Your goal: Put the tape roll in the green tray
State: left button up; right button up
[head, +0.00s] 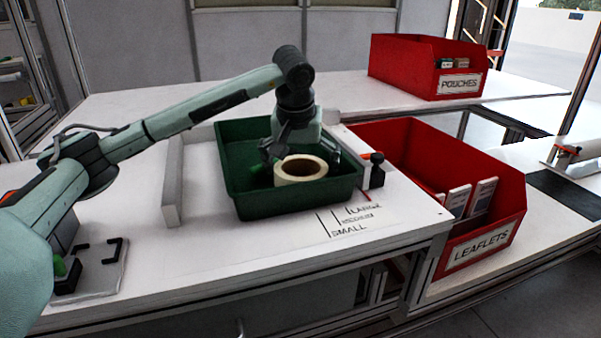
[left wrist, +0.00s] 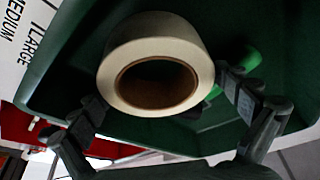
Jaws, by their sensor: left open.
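The cream tape roll (head: 300,168) is inside the green tray (head: 240,203), toward its front right, with its hole facing up. My left gripper (head: 303,153) is over the roll with its fingers spread. In the left wrist view the roll (left wrist: 155,65) lies between the two open fingers (left wrist: 165,97), with dark green tray wall and floor (left wrist: 85,45) around it. I see no clear finger contact with the roll. A bright green item (left wrist: 248,60) shows partly behind one finger; I cannot tell what it is. My right gripper is not in view.
A red leaflets bin (head: 484,243) stands right of the tray, and a red pouches bin (head: 405,75) at the back right. A small black and orange tool (head: 374,172) is at the tray's right side. A pale upright strip (head: 173,185) stands left of the tray.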

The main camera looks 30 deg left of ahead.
pick_arm(q)
jog(key=v, duration=1.2)
jog(key=shift+d, duration=0.15)
